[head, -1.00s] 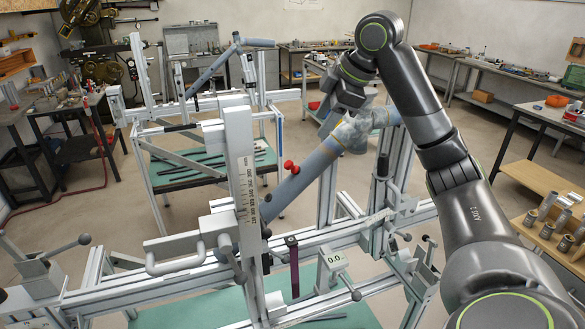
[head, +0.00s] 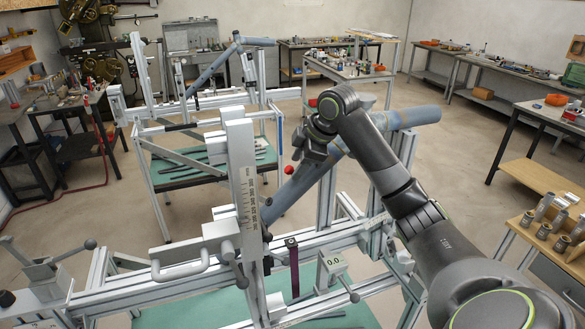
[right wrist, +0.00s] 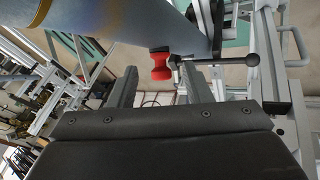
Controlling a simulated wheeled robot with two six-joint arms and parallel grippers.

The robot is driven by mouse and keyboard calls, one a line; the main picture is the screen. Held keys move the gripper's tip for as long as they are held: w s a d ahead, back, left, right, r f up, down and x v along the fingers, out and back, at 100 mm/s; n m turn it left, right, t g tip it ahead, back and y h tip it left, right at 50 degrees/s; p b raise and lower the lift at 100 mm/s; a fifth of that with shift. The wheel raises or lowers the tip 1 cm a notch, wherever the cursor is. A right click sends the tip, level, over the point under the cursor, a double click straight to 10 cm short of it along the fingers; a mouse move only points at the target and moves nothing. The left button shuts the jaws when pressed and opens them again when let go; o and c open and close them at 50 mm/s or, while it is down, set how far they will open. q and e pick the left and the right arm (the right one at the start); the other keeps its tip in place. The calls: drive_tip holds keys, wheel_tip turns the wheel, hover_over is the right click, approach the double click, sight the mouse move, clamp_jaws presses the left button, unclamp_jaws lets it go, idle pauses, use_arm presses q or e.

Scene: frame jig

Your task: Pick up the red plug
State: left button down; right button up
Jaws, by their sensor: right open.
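The red plug (head: 288,169) sticks out from the side of the slanted grey-blue tube (head: 291,196) on the frame jig. My right gripper (head: 298,155) is at the tube, just above and right of the plug in the head view. It is open and empty. In the right wrist view the plug (right wrist: 160,66) appears between and just beyond the two fingers (right wrist: 158,80), with its knob end toward them. The fingers look apart from it. The tube (right wrist: 125,30) fills the upper left of that view. My left gripper is not in view.
A white upright with a scale (head: 243,178) stands left of the plug. A lever with a black ball knob (right wrist: 250,60) lies right of the plug in the right wrist view. A small readout showing 0.0 (head: 333,262) sits low on the jig.

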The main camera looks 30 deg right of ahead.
drive_tip(key=p+x, duration=0.1)
drive_tip(key=x, duration=0.2)
drive_tip(key=shift+p, duration=0.3)
drive_tip(key=shift+w+f, duration=0.15)
drive_tip(key=shift+f, duration=0.15)
drive_tip(key=shift+c, duration=0.4)
drive_tip(key=shift+a, duration=0.1)
drive_tip(key=c, duration=0.9)
